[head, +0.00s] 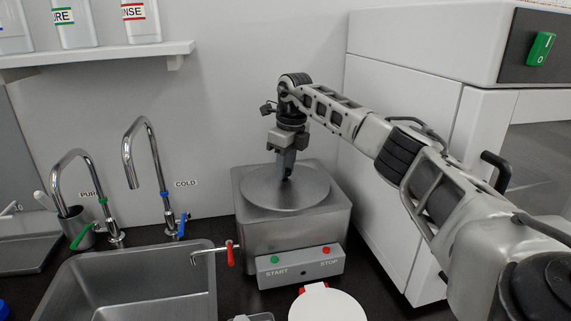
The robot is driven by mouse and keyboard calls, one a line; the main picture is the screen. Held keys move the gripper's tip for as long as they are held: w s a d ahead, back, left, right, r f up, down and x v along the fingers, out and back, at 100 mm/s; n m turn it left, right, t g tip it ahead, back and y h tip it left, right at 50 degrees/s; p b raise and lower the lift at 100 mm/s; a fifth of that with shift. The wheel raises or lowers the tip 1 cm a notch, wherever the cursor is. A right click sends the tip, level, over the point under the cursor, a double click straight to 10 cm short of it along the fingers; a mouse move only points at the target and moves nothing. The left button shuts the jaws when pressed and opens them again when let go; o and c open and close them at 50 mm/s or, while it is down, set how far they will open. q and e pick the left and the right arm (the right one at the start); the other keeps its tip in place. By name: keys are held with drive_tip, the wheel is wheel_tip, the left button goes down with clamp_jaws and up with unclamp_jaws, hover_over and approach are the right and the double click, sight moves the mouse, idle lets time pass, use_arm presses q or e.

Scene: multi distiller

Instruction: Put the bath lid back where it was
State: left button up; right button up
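The steel water bath (290,231) stands on the dark counter against the wall. Its round grey bath lid (308,194) lies flat over the top of the bath, and I see no gap under it. My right gripper (287,174) points straight down at the middle of the lid, with its fingers close together there. It looks shut on the lid's handle, which the fingers hide. My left gripper is not in view.
A control box with START and STOP buttons (301,266) is at the bath's front. A sink (140,285) with taps is on the left, and a red-handled spigot (230,254) sticks out beside the bath. A white cabinet (400,180) stands close on the right. A white round object (327,306) is in front.

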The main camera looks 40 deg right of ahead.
drive_tip(key=o, duration=0.4)
drive_tip(key=shift+o, duration=0.2)
wheel_tip(320, 180, up, 16)
drive_tip(key=s, duration=0.2)
drive_tip(key=shift+d, duration=0.25)
drive_tip(key=shift+f, duration=0.15)
drive_tip(key=f, duration=0.5)
drive_tip(key=w+f, duration=0.1)
drive_tip(key=f, duration=0.4)
drive_tip(key=w+f, duration=0.1)
drive_tip(key=f, duration=0.4)
drive_tip(key=shift+a+f, duration=0.25)
drive_tip(key=shift+f, duration=0.05)
drive_tip(key=shift+r, duration=0.15)
drive_tip(key=shift+r, duration=0.1)
